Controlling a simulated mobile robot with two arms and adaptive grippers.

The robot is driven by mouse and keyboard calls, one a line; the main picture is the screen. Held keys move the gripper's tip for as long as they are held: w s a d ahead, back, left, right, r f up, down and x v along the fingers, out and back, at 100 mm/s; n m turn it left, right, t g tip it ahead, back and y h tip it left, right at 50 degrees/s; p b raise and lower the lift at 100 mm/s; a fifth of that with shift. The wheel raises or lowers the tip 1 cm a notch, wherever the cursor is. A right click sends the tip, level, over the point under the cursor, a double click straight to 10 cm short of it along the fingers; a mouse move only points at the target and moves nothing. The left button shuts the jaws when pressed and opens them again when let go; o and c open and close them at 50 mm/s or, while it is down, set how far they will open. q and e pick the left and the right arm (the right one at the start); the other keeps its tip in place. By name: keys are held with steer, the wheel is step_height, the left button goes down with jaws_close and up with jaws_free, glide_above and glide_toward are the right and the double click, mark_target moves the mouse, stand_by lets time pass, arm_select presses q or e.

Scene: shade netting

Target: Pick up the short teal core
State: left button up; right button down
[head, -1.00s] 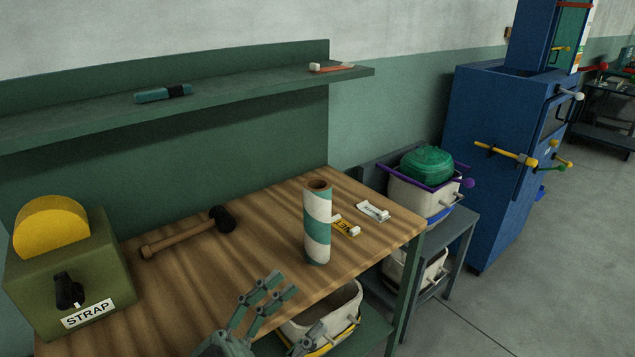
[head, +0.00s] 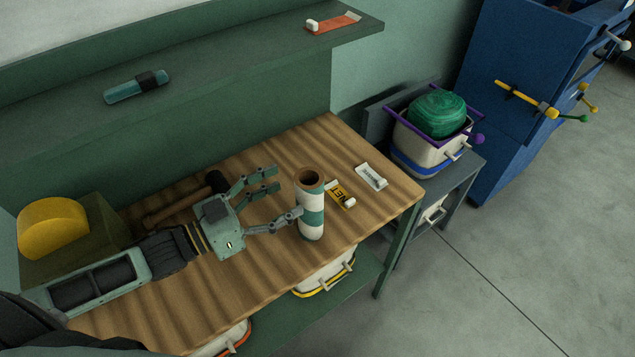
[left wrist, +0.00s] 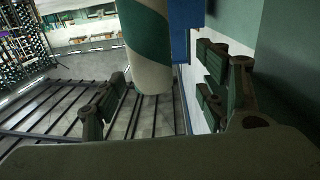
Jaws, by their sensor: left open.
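The teal core (head: 312,218) is an upright hollow tube with teal and white spiral stripes and a brown inner wall, standing on the wooden workbench (head: 385,205). My left gripper (head: 282,195) is open and empty, just left of the core. One finger pair reaches behind the core's left side; the other overlaps its left edge in the head view, and I cannot tell whether it touches. In the left wrist view the core (left wrist: 147,45) hangs in from the top, between the spread fingers of my left gripper (left wrist: 158,98). My right gripper is not in view.
A hammer (head: 170,211) lies behind my left gripper. An olive box (head: 100,225) stands left. The shelf (head: 230,75) above holds a teal cylinder (head: 137,86).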

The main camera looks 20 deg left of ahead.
mark_target(297, 191)
arm_select(q)
steer(key=shift+s+d+r, duration=0.2)
steer(key=shift+d+r, duration=0.25)
steer(key=shift+d, duration=0.25)
steer(key=p+x, duration=0.2)
steer(key=x, duration=0.2)
steer(key=shift+w+d+r, duration=0.1)
steer(key=shift+w+d, duration=0.05)
steer(key=shift+w, duration=0.15)
steer(key=shift+w+d, duration=0.35)
steer(key=shift+d, duration=0.05)
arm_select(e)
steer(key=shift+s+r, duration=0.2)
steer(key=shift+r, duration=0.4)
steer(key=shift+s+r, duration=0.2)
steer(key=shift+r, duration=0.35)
arm_select(q)
steer(key=shift+c, duration=0.3)
jaws_close()
